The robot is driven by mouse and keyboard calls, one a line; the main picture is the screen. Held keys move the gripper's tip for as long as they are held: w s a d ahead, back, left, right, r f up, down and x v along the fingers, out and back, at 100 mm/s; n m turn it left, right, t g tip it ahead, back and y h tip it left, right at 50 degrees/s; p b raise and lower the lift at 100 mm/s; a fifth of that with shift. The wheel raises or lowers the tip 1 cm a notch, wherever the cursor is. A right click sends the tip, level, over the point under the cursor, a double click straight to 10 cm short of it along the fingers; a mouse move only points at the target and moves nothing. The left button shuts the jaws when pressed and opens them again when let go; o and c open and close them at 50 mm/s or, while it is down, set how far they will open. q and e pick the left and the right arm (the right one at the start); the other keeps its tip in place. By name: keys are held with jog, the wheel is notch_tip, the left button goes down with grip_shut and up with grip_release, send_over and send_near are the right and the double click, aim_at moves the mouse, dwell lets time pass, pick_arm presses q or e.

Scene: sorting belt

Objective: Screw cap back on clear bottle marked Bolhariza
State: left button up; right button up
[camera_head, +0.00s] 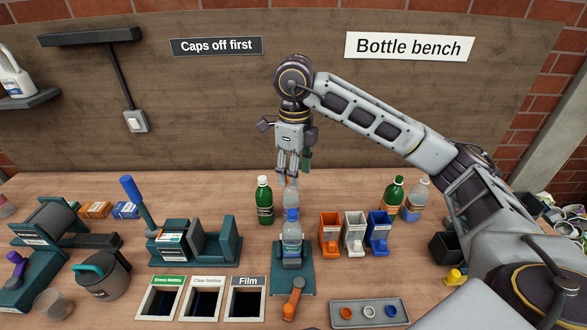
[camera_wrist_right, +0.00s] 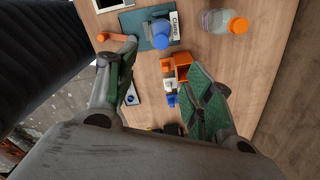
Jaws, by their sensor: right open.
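My right gripper (camera_head: 290,172) points down above the back middle of the bench, its green-padded fingers (camera_wrist_right: 163,62) apart and empty in the wrist view. A clear bottle (camera_head: 291,196) stands below it in the head view; its orange cap (camera_wrist_right: 238,25) shows in the wrist view, off to the right of the fingers. A clear bottle with a blue top (camera_head: 292,215) stands in a teal fixture (camera_head: 304,284). A clear bottle (camera_head: 419,190) with a bluish lower part stands at the right. The names on the bottles are too small to read. My left gripper is not in view.
A grey tray (camera_head: 352,323) holds orange, white and blue rings or caps. Orange (camera_head: 330,233), white (camera_head: 354,231) and blue (camera_head: 378,231) holders stand right of the fixture. Green bottles (camera_head: 265,207) (camera_head: 392,200) stand nearby. Three openings lie at front left.

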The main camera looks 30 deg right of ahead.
aim_at(294, 213)
jog(key=shift+f+p, duration=0.9)
jog(key=shift+f, duration=6.05)
jog(key=c, duration=1.1)
jog(key=shift+m, duration=0.3)
